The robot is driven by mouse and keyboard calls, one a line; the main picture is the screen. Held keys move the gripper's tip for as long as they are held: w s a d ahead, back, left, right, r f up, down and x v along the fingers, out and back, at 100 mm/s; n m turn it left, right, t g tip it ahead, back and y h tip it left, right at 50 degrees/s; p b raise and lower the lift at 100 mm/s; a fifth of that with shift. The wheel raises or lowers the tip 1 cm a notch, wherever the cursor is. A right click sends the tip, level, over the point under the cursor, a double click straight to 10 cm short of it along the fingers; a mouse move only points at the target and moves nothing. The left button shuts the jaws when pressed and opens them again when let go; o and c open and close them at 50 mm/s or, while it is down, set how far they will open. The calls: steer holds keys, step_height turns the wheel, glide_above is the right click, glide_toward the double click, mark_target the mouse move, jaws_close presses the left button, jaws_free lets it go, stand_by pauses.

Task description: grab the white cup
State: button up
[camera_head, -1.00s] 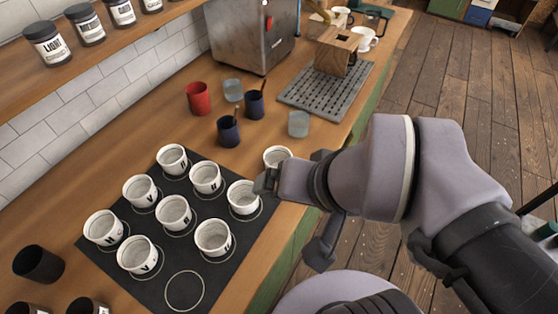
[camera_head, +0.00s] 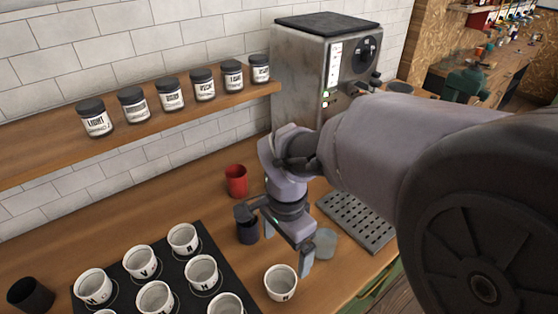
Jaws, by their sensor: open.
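Several white cups with black letters stand in the lower part of the view. One white cup (camera_head: 281,284) stands on the bare wood just right of the black mat (camera_head: 236,270). The others stand on the mat, among them one at its back (camera_head: 183,239) and one at its right (camera_head: 201,272). My gripper (camera_head: 276,240) hangs above the counter with its fingers wide apart and nothing between them. In the picture it is just above the off-mat white cup and apart from it. Its left finger overlaps a dark blue cup (camera_head: 247,233); I cannot tell whether they touch.
A red cup (camera_head: 236,181) stands behind the dark blue one. A slotted grey tray (camera_head: 356,221) lies before the grey machine (camera_head: 305,75). A black cup (camera_head: 31,294) is at far left. Labelled jars line the shelf (camera_head: 40,140).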

steer(key=b, duration=0.4)
glide_above(281, 289)
steer(key=f, duration=1.1)
steer(key=shift+s+f, duration=0.1)
steer(key=shift+s, duration=0.15)
steer(key=f+b, duration=0.1)
steer(key=f, duration=0.1)
steer(key=f+b, duration=0.2)
steer(key=shift+w+a+f, duration=0.1)
steer(key=shift+w+f, duration=0.1)
steer(key=shift+f, duration=0.1)
steer(key=shift+r, duration=0.15)
steer(key=shift+c, duration=1.1)
steer(key=c, duration=1.5)
